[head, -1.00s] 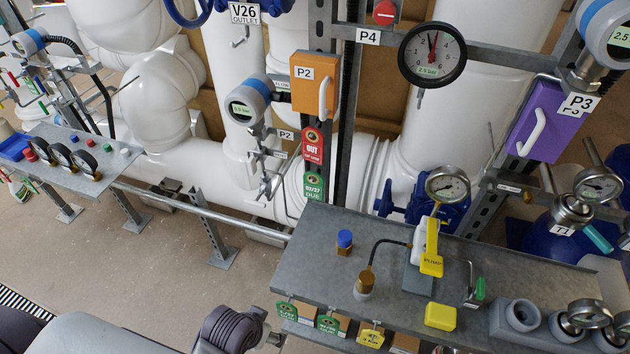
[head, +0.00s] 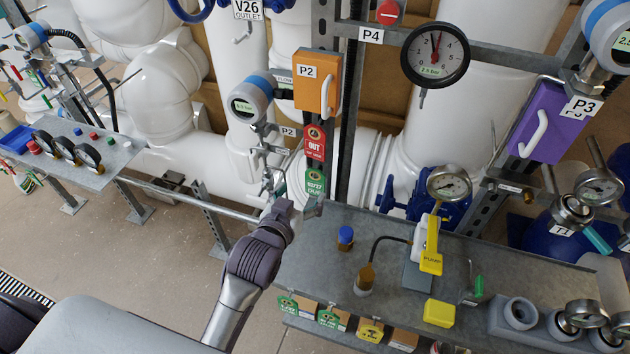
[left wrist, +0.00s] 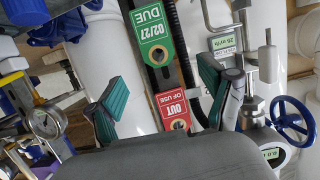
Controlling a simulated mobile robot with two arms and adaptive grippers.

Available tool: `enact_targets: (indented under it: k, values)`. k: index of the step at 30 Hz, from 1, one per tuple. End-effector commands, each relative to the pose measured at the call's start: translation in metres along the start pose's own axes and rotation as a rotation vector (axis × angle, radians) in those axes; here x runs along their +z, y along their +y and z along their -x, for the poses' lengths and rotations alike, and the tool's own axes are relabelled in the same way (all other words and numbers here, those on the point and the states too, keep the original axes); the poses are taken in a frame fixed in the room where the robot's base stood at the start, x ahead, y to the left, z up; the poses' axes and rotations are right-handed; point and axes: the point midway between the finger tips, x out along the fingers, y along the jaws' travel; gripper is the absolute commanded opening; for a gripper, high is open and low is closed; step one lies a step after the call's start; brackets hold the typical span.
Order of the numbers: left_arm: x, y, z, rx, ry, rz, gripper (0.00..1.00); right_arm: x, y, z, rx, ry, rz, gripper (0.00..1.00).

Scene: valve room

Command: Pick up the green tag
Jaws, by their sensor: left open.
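The green tag (head: 315,183) hangs on the grey upright post, just below the red OUT tag (head: 315,142). In the left wrist view the green tag (left wrist: 152,36) reads 02/27 DUE and has a hole at one end. There the red tag (left wrist: 172,108) lies in line between the finger pads, with the green tag beyond it. My right gripper is not in view.
A grey metal bench (head: 390,220) lies right of my left arm, with a yellow-handled pump (head: 431,248) and a blue-capped fitting (head: 345,238). Other tags (head: 328,318) hang along its front edge. An orange P2 box (head: 316,80) and a gauge transmitter (head: 249,100) are above.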

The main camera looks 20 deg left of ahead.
Motion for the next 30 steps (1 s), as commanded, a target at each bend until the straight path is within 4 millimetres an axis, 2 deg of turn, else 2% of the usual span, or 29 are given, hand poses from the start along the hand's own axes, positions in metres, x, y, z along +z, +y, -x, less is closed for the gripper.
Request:
enact_targets:
  k: [4, 13, 21, 30]
  values:
    - [-0.001, 0.0, -0.026, 0.0, -0.001, 0.0, 0.81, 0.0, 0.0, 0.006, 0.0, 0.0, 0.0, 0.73]
    - [-0.002, 0.001, -0.05, 0.0, -0.003, 0.0, 0.81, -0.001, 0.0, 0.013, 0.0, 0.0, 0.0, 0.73]
    - [-0.001, 0.004, -0.086, 0.0, -0.004, -0.001, 0.81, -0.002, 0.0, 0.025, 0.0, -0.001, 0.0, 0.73]
    - [0.001, 0.004, -0.091, 0.001, -0.003, 0.0, 0.81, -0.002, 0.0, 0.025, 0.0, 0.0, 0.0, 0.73]
